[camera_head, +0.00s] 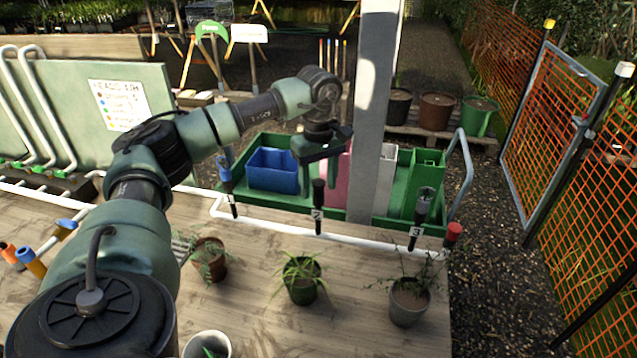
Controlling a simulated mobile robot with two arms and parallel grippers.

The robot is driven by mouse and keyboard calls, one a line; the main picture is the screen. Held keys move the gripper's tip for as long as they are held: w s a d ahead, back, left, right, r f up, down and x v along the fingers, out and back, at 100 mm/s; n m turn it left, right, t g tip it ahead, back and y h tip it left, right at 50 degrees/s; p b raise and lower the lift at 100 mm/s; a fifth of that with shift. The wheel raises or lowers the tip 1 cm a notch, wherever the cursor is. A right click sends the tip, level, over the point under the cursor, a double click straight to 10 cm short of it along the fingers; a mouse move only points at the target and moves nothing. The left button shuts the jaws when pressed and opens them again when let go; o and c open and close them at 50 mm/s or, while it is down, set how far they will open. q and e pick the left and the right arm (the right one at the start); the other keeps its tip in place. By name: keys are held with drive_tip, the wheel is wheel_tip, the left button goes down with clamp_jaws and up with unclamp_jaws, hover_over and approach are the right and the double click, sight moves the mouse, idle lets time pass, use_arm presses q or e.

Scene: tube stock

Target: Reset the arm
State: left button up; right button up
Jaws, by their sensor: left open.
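My left arm comes in from the lower left and reaches to the middle of the view. Its left gripper (318,172) points down over the green tray (236,197) behind the table, with its two fingers apart and nothing between them. The gripper hangs above and behind the black-topped marker 2 (318,205), to the right of the blue bin (272,170) and in front of the pink bin (338,178). My right gripper is not in view.
A grey post (372,110) stands just right of the gripper. Potted plants stand on the wooden table (255,318), including a green pot (301,289) and a grey pot (408,303). Markers 1 (232,205) and 3 (417,230) line the back edge. Orange fence netting (580,200) is at right.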

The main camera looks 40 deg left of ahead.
use_arm(q)
wheel_tip(320, 180, up, 7)
drive_tip(key=shift+w+f+b, duration=0.1)
drive_tip(key=shift+b, duration=0.8)
drive_tip(key=shift+r, duration=0.6)
